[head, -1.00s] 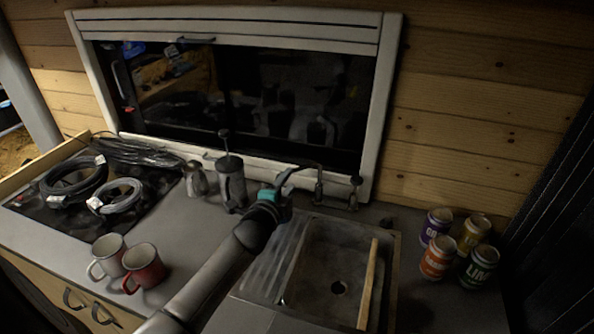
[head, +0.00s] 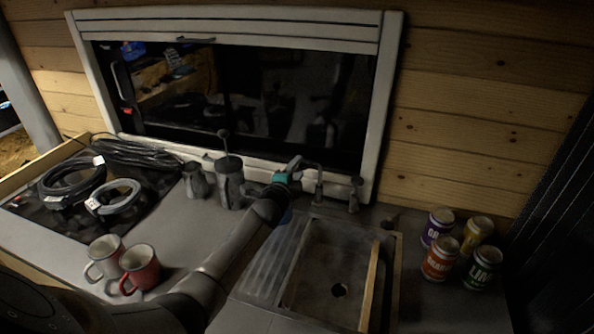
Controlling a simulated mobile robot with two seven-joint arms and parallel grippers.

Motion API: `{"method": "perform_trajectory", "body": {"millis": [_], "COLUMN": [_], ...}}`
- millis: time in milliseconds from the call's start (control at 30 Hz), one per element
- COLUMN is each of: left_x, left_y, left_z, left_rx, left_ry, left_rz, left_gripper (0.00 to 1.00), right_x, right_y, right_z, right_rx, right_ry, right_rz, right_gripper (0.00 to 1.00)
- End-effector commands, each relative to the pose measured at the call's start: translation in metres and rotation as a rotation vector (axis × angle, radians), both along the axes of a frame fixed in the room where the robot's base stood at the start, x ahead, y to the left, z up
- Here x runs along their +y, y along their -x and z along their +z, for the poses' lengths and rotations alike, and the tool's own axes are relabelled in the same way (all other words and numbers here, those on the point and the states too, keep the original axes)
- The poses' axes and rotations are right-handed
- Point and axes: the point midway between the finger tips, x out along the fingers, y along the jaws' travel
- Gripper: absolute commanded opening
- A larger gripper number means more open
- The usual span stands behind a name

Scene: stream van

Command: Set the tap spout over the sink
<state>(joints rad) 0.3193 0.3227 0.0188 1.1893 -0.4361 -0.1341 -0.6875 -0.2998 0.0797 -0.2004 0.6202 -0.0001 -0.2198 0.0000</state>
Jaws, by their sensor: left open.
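The sink (head: 318,280) is a dark, square basin set in the counter, with its drain visible and a ribbed drainboard on its left. The tap (head: 318,188) stands behind the sink, below the window. Its spout appears to point left, away from the basin, but my gripper partly hides it. My left gripper (head: 294,166), with a teal part at its wrist, is open beside the tap's left side, at about spout height. I cannot tell whether it touches the spout. My right gripper is not in view.
A wooden strip (head: 370,285) lies across the sink's right part. Several cans (head: 440,258) stand right of it. A grey press pot (head: 230,182) and a metal pot (head: 196,180) stand left of my gripper. A white mug (head: 104,258) and a red mug (head: 140,268) are at front left.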

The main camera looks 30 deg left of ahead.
Motion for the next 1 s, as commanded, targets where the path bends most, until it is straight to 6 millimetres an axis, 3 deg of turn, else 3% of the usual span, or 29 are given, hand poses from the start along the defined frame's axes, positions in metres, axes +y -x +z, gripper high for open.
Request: {"method": "perform_trajectory", "body": {"millis": [67,467,1000], "left_x": [-0.0002,0.0,0.0], "left_y": [0.0001,0.0003,0.0005], "left_z": [-0.0002,-0.0003,-0.0004], "left_rx": [0.0,0.0,0.001], "left_ry": [0.0,0.0,0.0], "left_rz": [0.0,0.0,0.0], "left_gripper": [0.43,0.0,0.0], "right_x": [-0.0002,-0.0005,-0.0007], "right_y": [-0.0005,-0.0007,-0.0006], "right_z": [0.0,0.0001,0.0], "right_rx": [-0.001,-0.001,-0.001], "right_ry": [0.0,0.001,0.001], "right_rz": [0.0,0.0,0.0], "right_gripper": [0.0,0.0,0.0]}}
